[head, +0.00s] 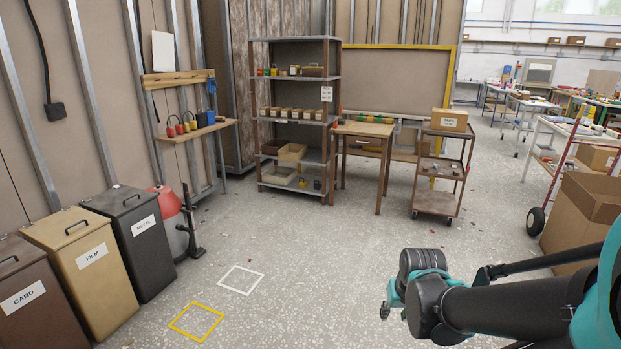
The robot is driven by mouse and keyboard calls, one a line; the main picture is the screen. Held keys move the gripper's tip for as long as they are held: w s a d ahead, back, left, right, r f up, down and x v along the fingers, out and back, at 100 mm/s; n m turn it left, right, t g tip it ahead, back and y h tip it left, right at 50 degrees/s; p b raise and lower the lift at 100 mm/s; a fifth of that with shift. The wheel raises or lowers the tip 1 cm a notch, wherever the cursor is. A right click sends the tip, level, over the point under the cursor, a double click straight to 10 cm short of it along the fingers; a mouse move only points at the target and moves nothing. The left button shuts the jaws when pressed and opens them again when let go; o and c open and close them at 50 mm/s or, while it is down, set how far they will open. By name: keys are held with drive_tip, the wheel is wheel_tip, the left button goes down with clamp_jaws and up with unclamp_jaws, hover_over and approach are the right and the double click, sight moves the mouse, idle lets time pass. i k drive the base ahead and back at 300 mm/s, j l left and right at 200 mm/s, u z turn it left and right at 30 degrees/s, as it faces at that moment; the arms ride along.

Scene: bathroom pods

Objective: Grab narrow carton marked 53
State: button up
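A brown carton (449,121) with a small printed label stands on the top shelf of a wheeled trolley (437,186) at the back right. The label is too small to read for sure, so I cannot tell whether it says 53. A row of small cartons (290,113) sits on a shelf of the rack; no number can be read on them. My arm reaches in from the lower right. The end of it, with my gripper (385,311), hangs over bare floor, well short of the trolley and rack. Its fingers are too small and dark to judge.
A shelving rack (292,82) and small wooden table (363,129) stand left of the trolley. Labelled bins, including FILM (85,265), line the left wall. The middle floor is mostly clear.

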sight(298, 114)
drive_tip(key=i+u, duration=0.35)
drive_tip(key=i, duration=1.55)
drive_tip(key=i+z, duration=0.1)
drive_tip(key=i, duration=0.4)
drive_tip(key=i+j+z, duration=0.1)
drive_tip(key=i, duration=0.4)
drive_tip(key=i+j+z, duration=0.1)
drive_tip(key=i, duration=0.4)
drive_tip(key=i+j+z, duration=0.1)
drive_tip(key=i+j, duration=0.2)
drive_tip(key=i, duration=0.2)
drive_tip(key=i+j+z, duration=0.1)
drive_tip(key=i+j, duration=0.25)
drive_tip(key=j, duration=0.25)
drive_tip(key=i+j, duration=0.15)
drive_tip(key=j, duration=0.2)
drive_tip(key=i+j, duration=0.1)
drive_tip(key=j, duration=0.2)
drive_tip(key=i+j, duration=0.1)
drive_tip(key=j, duration=0.25)
drive_tip(key=i+j, duration=0.15)
drive_tip(key=j, duration=0.2)
